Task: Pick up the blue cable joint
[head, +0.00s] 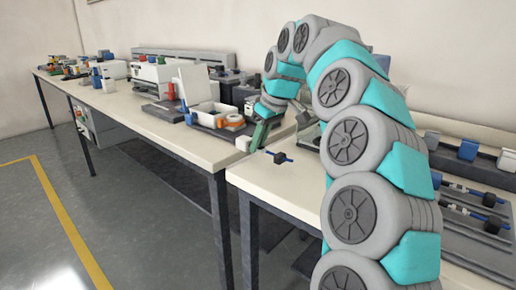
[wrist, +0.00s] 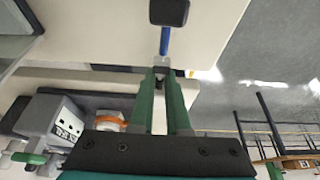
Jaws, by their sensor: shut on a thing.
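The blue cable joint shows in the head view as a thin blue rod with a black block (head: 281,157) on it, at the corner of the near table. In the wrist view its blue rod (wrist: 165,41) runs from my fingertips to the black block at the top edge. My gripper (head: 257,146) reaches down to the joint's left end, its green fingers tilted. In the wrist view my gripper (wrist: 161,78) is shut on the end of the joint. The gripped end is partly hidden between the fingertips. I cannot tell whether the joint touches the table.
Behind is an orange tape roll (head: 234,120) by a white bin (head: 211,113). Similar blue-and-black pieces (head: 489,200) lie on a grey rack at right. The floor at left is open.

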